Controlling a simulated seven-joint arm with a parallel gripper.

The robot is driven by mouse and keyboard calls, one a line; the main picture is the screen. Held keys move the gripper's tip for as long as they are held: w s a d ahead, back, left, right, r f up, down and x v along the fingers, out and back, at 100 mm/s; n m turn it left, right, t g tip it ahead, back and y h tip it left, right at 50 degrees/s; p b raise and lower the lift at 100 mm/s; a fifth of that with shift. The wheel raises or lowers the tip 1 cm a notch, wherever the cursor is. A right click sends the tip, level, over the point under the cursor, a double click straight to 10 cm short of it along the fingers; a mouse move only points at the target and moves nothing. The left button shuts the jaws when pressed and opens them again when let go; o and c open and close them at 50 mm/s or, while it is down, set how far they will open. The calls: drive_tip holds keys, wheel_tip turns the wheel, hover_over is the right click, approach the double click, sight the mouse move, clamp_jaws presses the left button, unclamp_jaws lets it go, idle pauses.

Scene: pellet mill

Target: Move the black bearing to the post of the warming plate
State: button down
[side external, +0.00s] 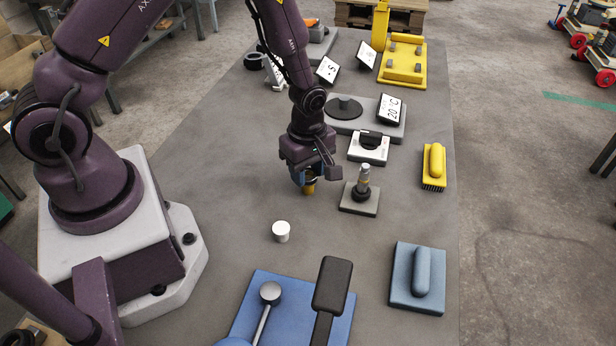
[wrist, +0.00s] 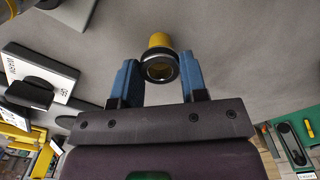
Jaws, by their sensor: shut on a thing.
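My gripper (side external: 309,180) points down over the middle of the bench, left of the small grey post stand. In the wrist view, its blue fingers (wrist: 150,78) are shut on the black bearing (wrist: 160,66), a dark ring with a metallic inner face. A yellow piece (wrist: 160,40) lies directly beyond the ring, and it shows below the fingers in the side view (side external: 309,188). I cannot tell whether it is joined to the ring. The warming plate (side external: 392,133) is farther back, with a dark disc, a short grey post (side external: 344,103) and a 20 °C display.
A white switch box (side external: 369,148) stands in front of the warming plate. The post stand (side external: 360,199) carries an upright post with a dark base. A white cylinder (side external: 281,231), yellow brush (side external: 434,166) and blue-grey block (side external: 418,278) stand nearby. Bare bench lies left of my gripper.

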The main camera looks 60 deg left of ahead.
drive_tip(key=shift+r, duration=3.3)
drive_tip(key=m, duration=0.4)
drive_tip(key=shift+s+r, duration=0.1)
drive_tip(key=shift+s, duration=0.2)
wheel_tip(320, 180, up, 9)
drive_tip(key=w+m, duration=0.1)
drive_tip(key=m, duration=1.4)
drive_tip(key=shift+w+d, duration=0.25)
drive_tip(key=shift+d, duration=0.1)
